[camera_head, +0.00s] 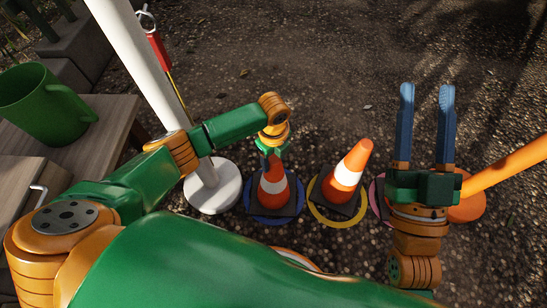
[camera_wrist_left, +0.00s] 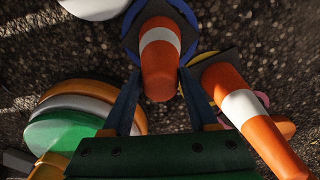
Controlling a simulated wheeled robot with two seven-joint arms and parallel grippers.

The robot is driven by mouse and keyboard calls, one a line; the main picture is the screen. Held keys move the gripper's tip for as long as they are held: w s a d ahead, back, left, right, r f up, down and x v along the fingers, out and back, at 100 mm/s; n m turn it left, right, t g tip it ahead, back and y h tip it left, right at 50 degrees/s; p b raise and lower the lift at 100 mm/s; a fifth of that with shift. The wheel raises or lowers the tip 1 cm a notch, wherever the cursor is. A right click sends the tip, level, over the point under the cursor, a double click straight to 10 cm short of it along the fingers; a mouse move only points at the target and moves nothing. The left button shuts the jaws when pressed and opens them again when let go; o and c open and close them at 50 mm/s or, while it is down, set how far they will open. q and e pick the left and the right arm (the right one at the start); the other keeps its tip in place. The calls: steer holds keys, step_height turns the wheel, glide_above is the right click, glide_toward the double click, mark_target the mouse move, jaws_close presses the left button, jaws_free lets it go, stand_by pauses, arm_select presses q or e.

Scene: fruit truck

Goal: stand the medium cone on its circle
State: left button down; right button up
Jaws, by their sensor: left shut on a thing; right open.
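An orange and white cone (camera_head: 273,186) stands with its dark base over the blue circle (camera_head: 262,219); it also shows in the left wrist view (camera_wrist_left: 160,62). My left gripper (camera_head: 273,152) is shut on its upper part from above. A second orange and white cone (camera_head: 350,172) has its dark base over the yellow circle (camera_head: 327,217), just to the right. I cannot tell by size which is the medium cone. A pink circle (camera_head: 377,198) is partly hidden behind my right arm. My right gripper (camera_head: 426,90) is open and empty, fingers pointing up the picture.
A white pole with a round white base (camera_head: 212,191) stands close left of the blue circle. An orange pole (camera_head: 505,166) with a round orange base (camera_head: 467,208) is at right. A green mug (camera_head: 38,104) sits on a wooden table (camera_head: 115,112). Gravel beyond the cones is clear.

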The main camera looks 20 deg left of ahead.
arm_select(q)
steer(key=shift+c, duration=0.9)
jaws_free()
